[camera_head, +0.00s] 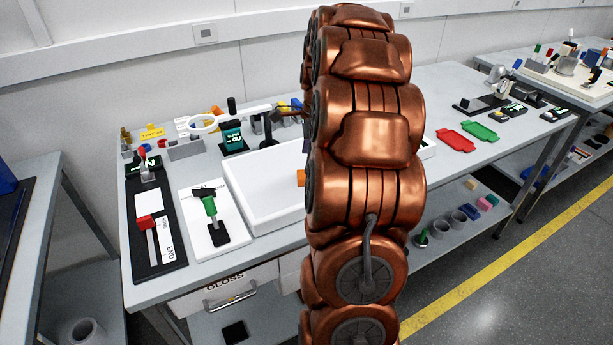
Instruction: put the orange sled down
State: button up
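A small orange piece (301,177) shows at the left edge of my copper-coloured arm, over or in the white tray (240,196). It may be the orange sled, but most of it is hidden behind my arm. I cannot tell whether it rests on the tray floor or is held above it. My gripper is hidden behind my arm, so its fingers do not show.
A ring light (203,124) stands behind the tray.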

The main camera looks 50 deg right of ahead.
aim_at(305, 177)
jog(key=shift+w+a+f+p, duration=0.15)
jog(key=shift+f+p, duration=0.3)
jog(key=shift+f, duration=0.9)
jog(key=shift+w+a+f+p, duration=0.15)
jog(key=shift+f+p, duration=0.3)
jog(key=shift+f, duration=0.85)
jog(key=shift+d, duration=0.1)
jog(key=c, duration=1.4)
jog(key=shift+o, duration=0.2)
jog(key=shift+r, duration=0.1)
